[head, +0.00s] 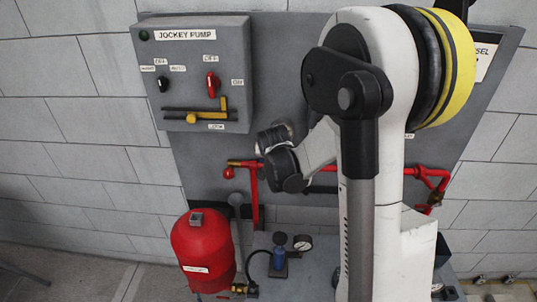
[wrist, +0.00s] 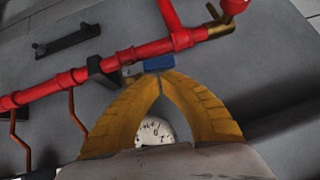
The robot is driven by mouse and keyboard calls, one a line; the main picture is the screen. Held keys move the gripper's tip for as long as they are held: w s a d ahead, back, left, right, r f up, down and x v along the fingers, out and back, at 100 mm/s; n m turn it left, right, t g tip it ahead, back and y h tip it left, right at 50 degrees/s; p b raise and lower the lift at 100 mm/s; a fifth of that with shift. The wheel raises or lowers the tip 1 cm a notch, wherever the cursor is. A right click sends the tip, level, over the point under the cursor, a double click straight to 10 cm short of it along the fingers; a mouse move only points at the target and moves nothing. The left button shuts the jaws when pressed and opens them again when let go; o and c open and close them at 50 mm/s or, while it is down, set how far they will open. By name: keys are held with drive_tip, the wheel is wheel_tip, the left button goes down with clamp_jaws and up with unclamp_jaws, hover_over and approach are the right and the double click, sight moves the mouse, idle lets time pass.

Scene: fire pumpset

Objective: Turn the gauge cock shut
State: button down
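A blue block, which looks like the gauge cock's handle (wrist: 158,63), sits at the red pipe (wrist: 135,55) in the wrist view. My gripper (wrist: 160,77) has its yellow fingers curved together, tips meeting right at the near edge of the blue block. The tips look closed, and I see no part of the handle clearly between them; whether they touch it I cannot tell. A white dial gauge (wrist: 155,131) shows between the fingers, partly covered. In the head view my arm hides the cock, and my gripper's fingers do not show.
A grey jockey pump box (head: 195,70) hangs at the upper left. In the wrist view, a red branch pipe (wrist: 172,14) and copper tubes (wrist: 22,130) run close by.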

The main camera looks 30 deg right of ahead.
drive_tip(key=shift+w+a+f+b, duration=0.1)
drive_tip(key=shift+a+f+b, duration=0.05)
drive_tip(key=shift+f+b, duration=0.45)
drive_tip(key=shift+w+a+f+b, duration=0.1)
drive_tip(key=shift+f+b, duration=0.25)
drive_tip(key=shift+b, duration=0.45)
drive_tip(key=shift+r, duration=0.15)
drive_tip(key=shift+r+p, duration=0.4)
drive_tip(key=shift+p, duration=0.05)
wheel_tip(320, 180, up, 3)
drive_tip(key=shift+d+p, duration=0.1)
drive_tip(key=shift+p, duration=1)
drive_tip(key=w+a+p+v, duration=0.1)
drive_tip(key=v, duration=0.9)
drive_tip(key=s+a+f+n+y+b, duration=0.1)
drive_tip(key=s+a+f+n+b, duration=0.1)
drive_tip(key=s+a+f+b, duration=0.3)
drive_tip(key=s+a+f+n+g+y+b, duration=0.1)
drive_tip(key=s+a+f+n+b, duration=0.2)
drive_tip(key=s, duration=0.7)
drive_tip(key=s+a+f+n+y+b, duration=0.1)
drive_tip(key=s+a+f+n+b, duration=0.1)
drive_tip(key=s+a+f+b, duration=0.5)
wheel_tip(320, 180, down, 2)
drive_tip(key=b, duration=0.4)
drive_tip(key=shift+s+f+n+y, duration=0.15)
drive_tip(key=shift+s+n+y, duration=0.15)
drive_tip(key=shift+s+y, duration=0.1)
